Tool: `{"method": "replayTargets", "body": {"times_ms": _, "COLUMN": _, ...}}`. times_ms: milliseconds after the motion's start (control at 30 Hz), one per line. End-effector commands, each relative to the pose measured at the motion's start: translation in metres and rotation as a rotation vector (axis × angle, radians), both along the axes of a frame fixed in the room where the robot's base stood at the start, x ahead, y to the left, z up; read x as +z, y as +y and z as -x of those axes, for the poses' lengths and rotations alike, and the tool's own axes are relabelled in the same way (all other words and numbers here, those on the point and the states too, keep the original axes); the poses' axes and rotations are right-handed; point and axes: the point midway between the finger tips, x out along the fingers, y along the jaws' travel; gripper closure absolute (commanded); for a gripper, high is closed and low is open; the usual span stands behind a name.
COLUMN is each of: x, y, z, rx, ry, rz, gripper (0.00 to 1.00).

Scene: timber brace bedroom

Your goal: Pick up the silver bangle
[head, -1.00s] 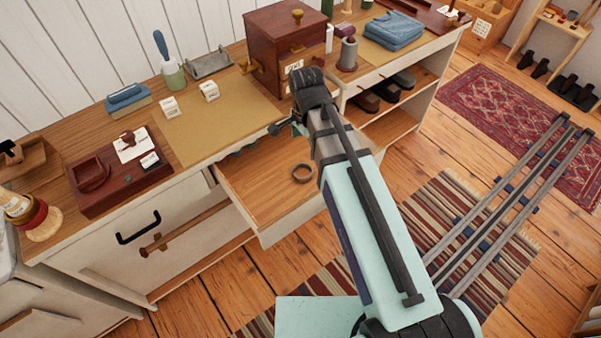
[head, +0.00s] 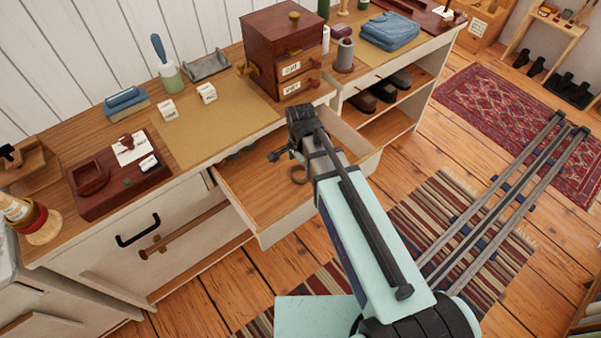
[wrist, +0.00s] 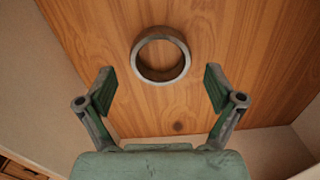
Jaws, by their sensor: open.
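The silver bangle is a plain grey ring (head: 299,174) lying flat on the wooden bottom of the open drawer (head: 247,183). In the wrist view the whole bangle (wrist: 160,56) shows near the top centre, ahead of the fingertips. My gripper (wrist: 160,87) is open and empty above the drawer, its two green fingers spread wider than the bangle. The bangle lies roughly centred between them, apart from both. In the head view my gripper (head: 279,153) is seen at the end of the arm over the drawer.
The drawer's pale walls surround the bangle, with a wall (wrist: 60,85) at left in the wrist view. The counter above holds a small dark red wooden chest (head: 285,50), a dark red tray (head: 118,175) and small white labelled blocks (head: 206,93). The drawer bottom around the bangle looks clear.

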Motion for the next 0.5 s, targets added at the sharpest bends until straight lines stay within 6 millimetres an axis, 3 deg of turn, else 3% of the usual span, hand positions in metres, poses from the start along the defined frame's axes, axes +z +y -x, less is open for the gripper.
{"method": "replayTargets", "body": {"times_ms": 200, "x": -0.021, "y": 0.001, "z": 0.0, "rx": 0.0, "ry": 0.0, "rz": 0.0, "gripper": 0.08}}
{"method": "replayTargets", "body": {"times_ms": 500, "x": -0.026, "y": 0.001, "z": 0.0, "rx": 0.0, "ry": -0.001, "rz": -0.001, "gripper": 0.08}}
